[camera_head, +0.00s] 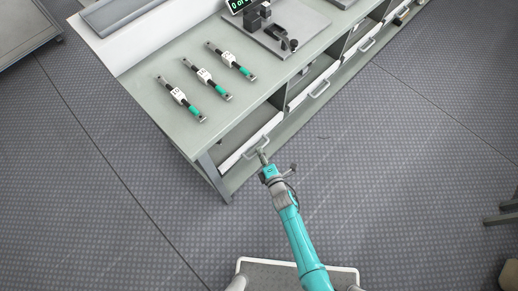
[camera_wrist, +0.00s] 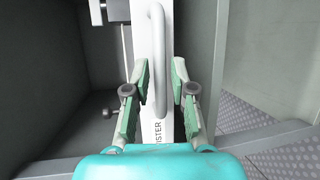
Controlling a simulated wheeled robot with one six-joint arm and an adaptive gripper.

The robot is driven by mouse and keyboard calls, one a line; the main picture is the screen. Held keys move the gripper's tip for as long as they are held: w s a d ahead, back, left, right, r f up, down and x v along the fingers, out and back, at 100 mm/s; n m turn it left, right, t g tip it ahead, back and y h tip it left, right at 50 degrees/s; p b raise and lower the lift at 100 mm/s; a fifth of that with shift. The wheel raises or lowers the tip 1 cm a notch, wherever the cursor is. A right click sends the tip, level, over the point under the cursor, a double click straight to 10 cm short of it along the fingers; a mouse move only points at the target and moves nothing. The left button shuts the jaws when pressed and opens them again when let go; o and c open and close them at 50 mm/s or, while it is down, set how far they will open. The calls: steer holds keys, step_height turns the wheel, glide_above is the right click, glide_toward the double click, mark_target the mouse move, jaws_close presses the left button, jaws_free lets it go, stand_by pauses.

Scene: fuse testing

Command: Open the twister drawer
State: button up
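The twister drawer (camera_head: 238,155) has a white front at the near end of the workbench, and it looks shut or nearly so. Part of its label, ending in "ISTER", shows on the white front (camera_wrist: 158,134) in the wrist view. Its grey bar handle (camera_head: 256,146) is at my gripper (camera_head: 263,158). In the wrist view the handle (camera_wrist: 158,50) passes between the two green-padded fingers of my gripper (camera_wrist: 163,76). The fingers are apart, with a gap around the bar. The left finger is close to the handle; I cannot tell if it touches.
More drawers with handles (camera_head: 319,88) run along the bench (camera_head: 150,75) to the upper right. Several teal-ended twisters (camera_head: 182,98) lie on the bench top. A bench leg (camera_head: 214,180) stands left of my gripper.

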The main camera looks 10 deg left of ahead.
steer(key=shift+x, duration=1.25)
jaws_close()
